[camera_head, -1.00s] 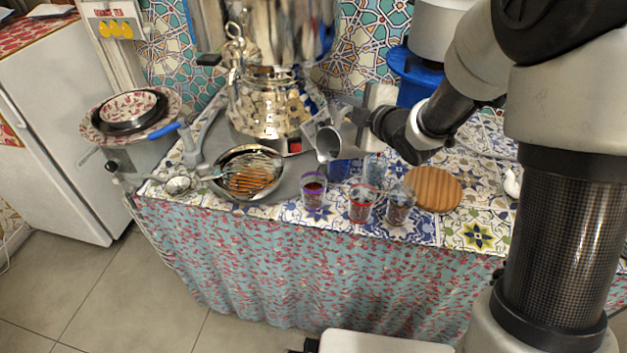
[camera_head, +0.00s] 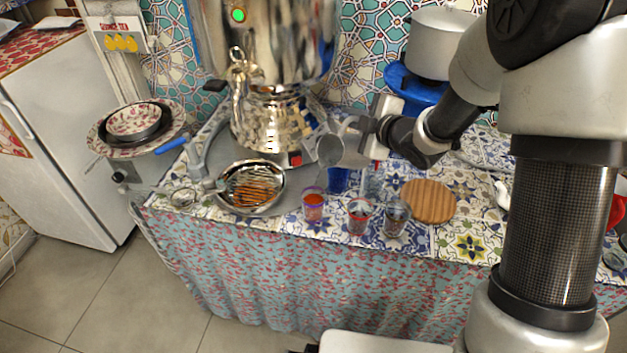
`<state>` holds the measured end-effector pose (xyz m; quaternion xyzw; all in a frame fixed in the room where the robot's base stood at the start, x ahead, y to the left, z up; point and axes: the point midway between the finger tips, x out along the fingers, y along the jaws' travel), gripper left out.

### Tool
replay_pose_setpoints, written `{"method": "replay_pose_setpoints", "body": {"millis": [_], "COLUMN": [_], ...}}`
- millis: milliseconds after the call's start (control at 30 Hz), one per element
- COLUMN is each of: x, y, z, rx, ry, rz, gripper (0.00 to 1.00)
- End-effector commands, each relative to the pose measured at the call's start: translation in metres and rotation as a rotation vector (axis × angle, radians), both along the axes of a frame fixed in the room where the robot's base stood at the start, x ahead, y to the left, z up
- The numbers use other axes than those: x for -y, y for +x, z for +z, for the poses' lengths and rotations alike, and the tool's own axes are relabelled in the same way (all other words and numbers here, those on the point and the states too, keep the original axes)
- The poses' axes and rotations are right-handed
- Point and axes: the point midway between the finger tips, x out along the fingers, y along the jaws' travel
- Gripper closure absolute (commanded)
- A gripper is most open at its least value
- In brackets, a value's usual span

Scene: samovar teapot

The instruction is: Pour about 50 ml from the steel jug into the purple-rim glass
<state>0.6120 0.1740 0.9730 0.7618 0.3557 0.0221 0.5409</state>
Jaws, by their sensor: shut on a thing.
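The steel jug (camera_head: 331,151) is tilted, with its open mouth turned toward the lower left. My gripper (camera_head: 360,136) is shut on the jug and holds it in the air above and slightly right of the purple-rim glass. The purple-rim glass (camera_head: 313,206) stands upright on the tiled counter near its front edge. It has orange-red contents, but their level is hard to read. The jug's lip appears close above the glass. I cannot clearly tell whether a stream joins them. The inside of the jug is too small to read.
A red-rim glass (camera_head: 359,217) and another glass (camera_head: 396,218) stand to the right. A blue cup (camera_head: 338,180) is behind. A round wooden board (camera_head: 430,201) lies further right, and a steel pan (camera_head: 250,187) left. A large samovar (camera_head: 268,50) with a teapot stands behind.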

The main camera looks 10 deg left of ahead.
Motion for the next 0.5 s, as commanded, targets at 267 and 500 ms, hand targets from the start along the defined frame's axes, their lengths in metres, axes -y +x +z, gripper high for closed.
{"method": "replay_pose_setpoints", "body": {"millis": [267, 500], "x": [0.005, 0.008], "y": [0.006, 0.010], "z": [-0.002, -0.006], "rx": [-0.107, -0.184], "ry": [0.084, 0.145], "rz": [0.001, 0.001], "gripper": [1.00, 1.00]}}
